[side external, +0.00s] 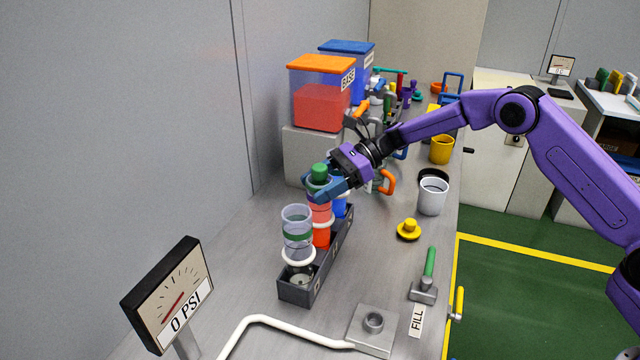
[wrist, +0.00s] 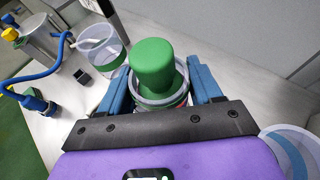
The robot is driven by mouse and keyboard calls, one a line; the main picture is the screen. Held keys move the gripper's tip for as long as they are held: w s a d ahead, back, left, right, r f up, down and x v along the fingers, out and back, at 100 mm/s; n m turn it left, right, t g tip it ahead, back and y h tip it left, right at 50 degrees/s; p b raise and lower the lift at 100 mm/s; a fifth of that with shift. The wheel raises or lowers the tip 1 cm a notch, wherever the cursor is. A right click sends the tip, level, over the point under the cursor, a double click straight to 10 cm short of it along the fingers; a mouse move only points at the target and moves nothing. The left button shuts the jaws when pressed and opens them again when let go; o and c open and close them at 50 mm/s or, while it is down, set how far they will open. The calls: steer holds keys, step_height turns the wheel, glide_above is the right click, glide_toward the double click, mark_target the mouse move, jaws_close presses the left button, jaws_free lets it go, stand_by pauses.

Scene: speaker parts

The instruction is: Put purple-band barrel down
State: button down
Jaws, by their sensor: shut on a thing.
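My gripper (side external: 325,186) is at the middle of the dark rack (side external: 296,291). In the wrist view, the green cap (wrist: 153,66) stands between the two fingers (wrist: 160,88).
A gauge (side external: 172,293) stands front left.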

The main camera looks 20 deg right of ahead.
steer(key=shift+c, duration=2.4)
jaws_free()
steer(key=shift+f, duration=0.1)
steer(key=shift+d+r, duration=0.1)
steer(key=shift+r, duration=0.15)
steer(key=v, duration=1.1)
steer(key=shift+d, duration=0.4)
steer(key=shift+r, duration=0.1)
